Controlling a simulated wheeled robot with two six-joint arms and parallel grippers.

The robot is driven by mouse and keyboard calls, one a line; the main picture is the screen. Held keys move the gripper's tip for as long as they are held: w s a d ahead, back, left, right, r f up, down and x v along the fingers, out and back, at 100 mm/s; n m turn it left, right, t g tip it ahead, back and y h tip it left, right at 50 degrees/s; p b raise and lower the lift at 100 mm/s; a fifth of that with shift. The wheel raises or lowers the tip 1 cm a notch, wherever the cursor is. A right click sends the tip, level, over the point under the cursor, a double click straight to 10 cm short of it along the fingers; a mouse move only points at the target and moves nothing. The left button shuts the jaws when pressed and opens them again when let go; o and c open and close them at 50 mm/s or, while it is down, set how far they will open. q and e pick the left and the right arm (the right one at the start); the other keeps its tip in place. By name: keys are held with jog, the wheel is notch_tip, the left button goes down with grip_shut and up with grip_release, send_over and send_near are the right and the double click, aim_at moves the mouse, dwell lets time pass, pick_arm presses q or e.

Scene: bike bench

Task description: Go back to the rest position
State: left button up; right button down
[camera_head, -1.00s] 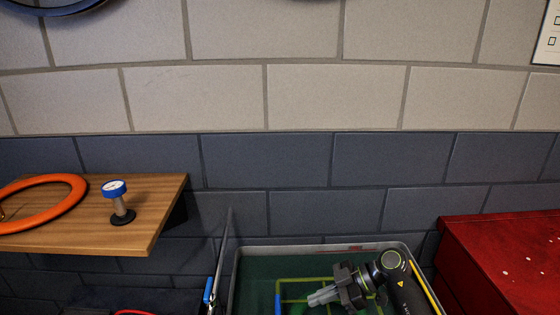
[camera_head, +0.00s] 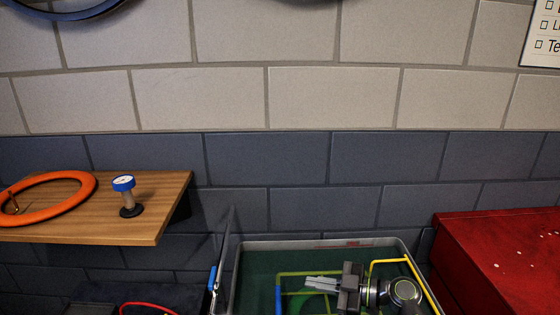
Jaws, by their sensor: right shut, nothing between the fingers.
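My right gripper (camera_head: 308,283) is at the bottom of the head view, over the grey-rimmed tray (camera_head: 238,275) with a green inside. Its fingers point left and are shut with nothing between them. The wrist behind it hides part of the tray's right side. My left gripper is not in view.
A red cabinet (camera_head: 490,245) stands right of the tray. Yellow-green and blue frame parts lie in the tray. The brick wall (camera_head: 300,100) is behind.

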jog(key=s+d+r+m+t+h, duration=0.1)
jog(key=d+r+m+t+h, duration=0.25)
jog(key=d+m+t, duration=0.35)
jog(key=d+r+m+t+h, duration=0.3)
jog(key=d+t+h, duration=0.15)
jog(key=t, duration=0.35)
jog(key=s+d+f+m+g+h, duration=0.3)
jog(key=s+d+f+m+h, duration=0.15)
jog(key=d+h, duration=0.25)
jog(key=s+d+f+m+g+h, duration=0.2)
jog(key=s+d+f+m+h, duration=0.2)
jog(key=s+d+m+h, duration=0.25)
jog(key=s+a+f+n+g+y, duration=0.1)
jog(key=s+f+g, duration=0.25)
jog(key=s, duration=0.45)
jog(key=s+a+f+n+g+y, duration=0.1)
jog(key=s+f+g+y, duration=0.15)
jog(key=s+g, duration=0.35)
jog(key=s+a+f+n+g+y, duration=0.1)
jog(key=s+a+f+g, duration=0.2)
jog(key=s, duration=0.6)
jog(key=d+f, duration=0.3)
jog(key=f, duration=2.4)
jog(key=s+a+f+g, duration=0.1)
jog(key=s+f+g, duration=0.1)
jog(key=s+f, duration=1.2)
jog(key=shift+s+m+y, duration=0.3)
jog(key=shift+s, duration=0.2)
